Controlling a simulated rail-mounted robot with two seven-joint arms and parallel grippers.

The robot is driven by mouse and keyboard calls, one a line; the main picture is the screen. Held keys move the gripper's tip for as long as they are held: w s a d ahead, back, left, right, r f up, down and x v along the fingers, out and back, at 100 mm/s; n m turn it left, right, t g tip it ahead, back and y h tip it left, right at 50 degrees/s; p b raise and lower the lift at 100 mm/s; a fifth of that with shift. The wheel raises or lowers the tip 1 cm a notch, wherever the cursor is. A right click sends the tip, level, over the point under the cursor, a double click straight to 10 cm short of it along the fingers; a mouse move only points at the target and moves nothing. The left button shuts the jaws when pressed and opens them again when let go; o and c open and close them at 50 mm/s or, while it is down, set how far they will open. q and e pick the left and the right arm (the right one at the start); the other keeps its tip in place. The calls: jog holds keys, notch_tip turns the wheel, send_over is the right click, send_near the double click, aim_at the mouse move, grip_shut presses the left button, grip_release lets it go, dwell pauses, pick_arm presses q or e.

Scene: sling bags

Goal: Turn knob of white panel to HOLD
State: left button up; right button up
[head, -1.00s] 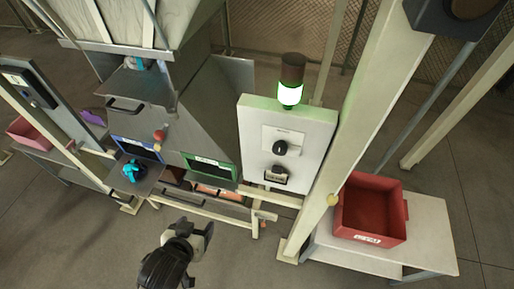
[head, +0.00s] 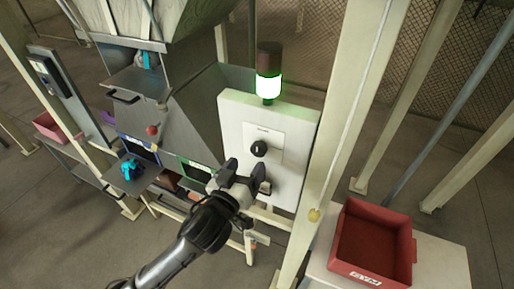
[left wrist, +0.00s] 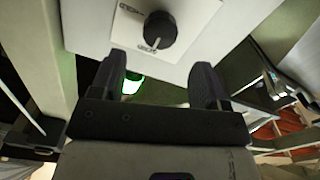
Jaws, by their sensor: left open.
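The white panel (head: 288,130) hangs upright on the frame, with a lit green lamp (head: 268,86) on top. Its black round knob (head: 259,148) sits on a pale square plate. In the left wrist view the knob (left wrist: 160,30) shows a white pointer mark towards the lower lettering on the plate; the words are too small to read surely. My left gripper (head: 247,178) is just below the knob in the head view, in front of the panel's lower part. In the left wrist view its two fingers (left wrist: 158,84) are apart and empty, with the knob beyond them. My right gripper is not in view.
A red bin (head: 372,243) stands on a white table at the right. A cream post (head: 345,120) rises close to the panel's right side. Left of the panel are a grey metal hopper, a red button (head: 152,130) and a cyan item (head: 131,169) on a small shelf.

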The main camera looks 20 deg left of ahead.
aim_at(257, 151)
pick_arm(q)
jog(key=w, duration=0.5)
jog(key=shift+w+d+p, duration=0.1)
jog(key=shift+w+p, duration=0.05)
jog(key=shift+p, duration=0.2)
jog(key=shift+w+d, duration=0.1)
jog(key=shift+w, duration=0.7)
jog(key=c, duration=0.9)
jog(key=shift+c, duration=0.2)
